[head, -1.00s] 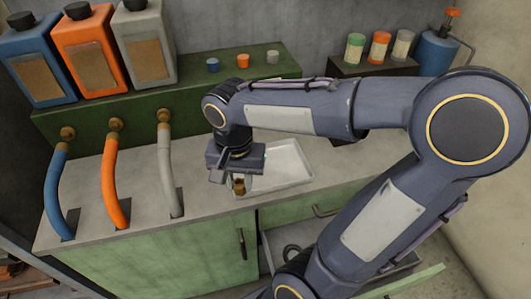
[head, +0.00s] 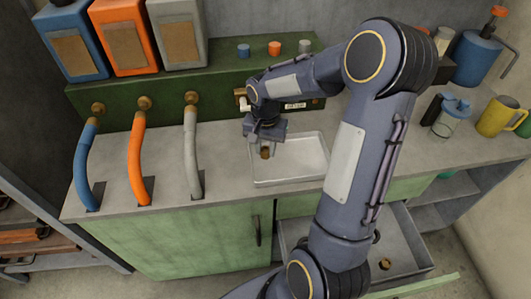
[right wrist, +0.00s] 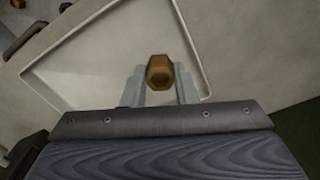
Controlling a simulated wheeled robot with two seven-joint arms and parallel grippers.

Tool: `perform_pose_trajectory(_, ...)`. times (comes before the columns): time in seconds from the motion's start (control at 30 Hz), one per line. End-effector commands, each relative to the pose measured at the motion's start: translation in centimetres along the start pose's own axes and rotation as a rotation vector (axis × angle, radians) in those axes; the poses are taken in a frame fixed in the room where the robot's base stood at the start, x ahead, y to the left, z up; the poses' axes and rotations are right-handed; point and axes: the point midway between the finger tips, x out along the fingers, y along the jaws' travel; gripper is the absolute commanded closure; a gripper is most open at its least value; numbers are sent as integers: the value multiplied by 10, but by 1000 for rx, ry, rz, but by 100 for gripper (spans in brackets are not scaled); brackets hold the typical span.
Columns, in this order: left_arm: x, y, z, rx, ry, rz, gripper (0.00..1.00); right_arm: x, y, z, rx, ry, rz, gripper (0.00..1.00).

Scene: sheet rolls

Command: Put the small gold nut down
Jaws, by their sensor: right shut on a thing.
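The small gold nut (head: 265,153) is between the fingertips of my right gripper (head: 262,149), which is shut on it. In the right wrist view, the nut (right wrist: 159,72) sits at the tips of the two pale fingers (right wrist: 159,84), with its hole partly visible. The gripper points down over the left part of a shallow white tray (head: 300,162). The tray (right wrist: 100,70) also shows behind the nut in the right wrist view. I cannot tell the height of the nut above the tray. My left gripper is out of view.
Blue, orange and grey hoses (head: 138,165) stand left of the tray. A green ledge (head: 150,92) behind carries large jugs and small caps. An open drawer (head: 405,250) below holds another gold piece (head: 385,264). A yellow mug (head: 497,117) stands at right.

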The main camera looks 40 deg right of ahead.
Motion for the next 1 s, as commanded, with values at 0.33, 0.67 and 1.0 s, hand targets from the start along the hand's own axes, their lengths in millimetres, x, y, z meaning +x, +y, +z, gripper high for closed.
perform_pose_trajectory(0.33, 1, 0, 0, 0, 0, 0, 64, 34, -1, -3, 1, 0, -1, 96)
perform_pose_trajectory(0.67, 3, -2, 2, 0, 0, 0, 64, 37, -1, -3, 0, 0, -1, 69)
perform_pose_trajectory(1.0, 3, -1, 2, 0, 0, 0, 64, 36, 0, -2, 0, 0, 0, 52)
